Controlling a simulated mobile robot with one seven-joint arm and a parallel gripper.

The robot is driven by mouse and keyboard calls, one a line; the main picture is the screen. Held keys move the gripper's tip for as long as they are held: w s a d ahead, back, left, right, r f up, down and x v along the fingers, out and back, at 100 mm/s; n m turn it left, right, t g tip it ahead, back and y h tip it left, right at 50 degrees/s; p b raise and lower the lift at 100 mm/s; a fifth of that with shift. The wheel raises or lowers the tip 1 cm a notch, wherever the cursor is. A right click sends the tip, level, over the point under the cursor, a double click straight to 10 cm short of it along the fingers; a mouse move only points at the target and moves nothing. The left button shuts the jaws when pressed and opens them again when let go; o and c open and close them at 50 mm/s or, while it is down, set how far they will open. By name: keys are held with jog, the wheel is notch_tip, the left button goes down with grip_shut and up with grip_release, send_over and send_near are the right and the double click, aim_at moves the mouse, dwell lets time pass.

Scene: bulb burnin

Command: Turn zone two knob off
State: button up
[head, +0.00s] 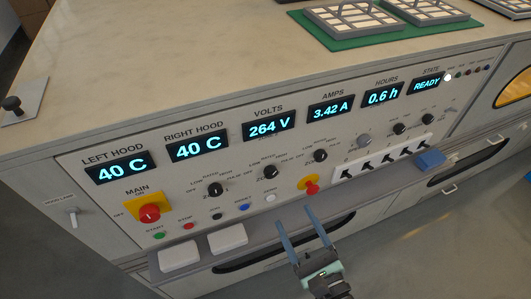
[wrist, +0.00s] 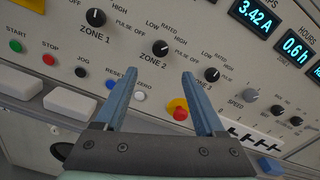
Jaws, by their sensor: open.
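The zone two knob (wrist: 160,48) is a small black round knob on the panel, labelled ZONE 2 in the wrist view, with OFF, LOW, RATED, HIGH and PULSE around it. In the head view it is the middle knob (head: 270,172) of three. Its pointer is too small to read surely. My gripper (head: 294,216) is open and empty, in front of and below the knob in the head view. In the wrist view the knob shows between the two blue fingers (wrist: 141,47), apart from both.
The zone 1 knob (wrist: 103,32) and the right-hand zone knob (wrist: 211,74) flank it. A red emergency button (head: 310,187) is at lower right, the main red switch (head: 149,212) at left. White pads (head: 228,237) lie on the ledge below. Displays line the panel top.

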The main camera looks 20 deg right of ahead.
aim_at(272, 175)
jog(key=w, duration=1.2)
jog(key=shift+w+a+r, duration=0.1)
jog(key=shift+w+a, duration=0.1)
jog(key=shift+a, duration=0.05)
jog(key=shift+c, duration=0.2)
grip_shut()
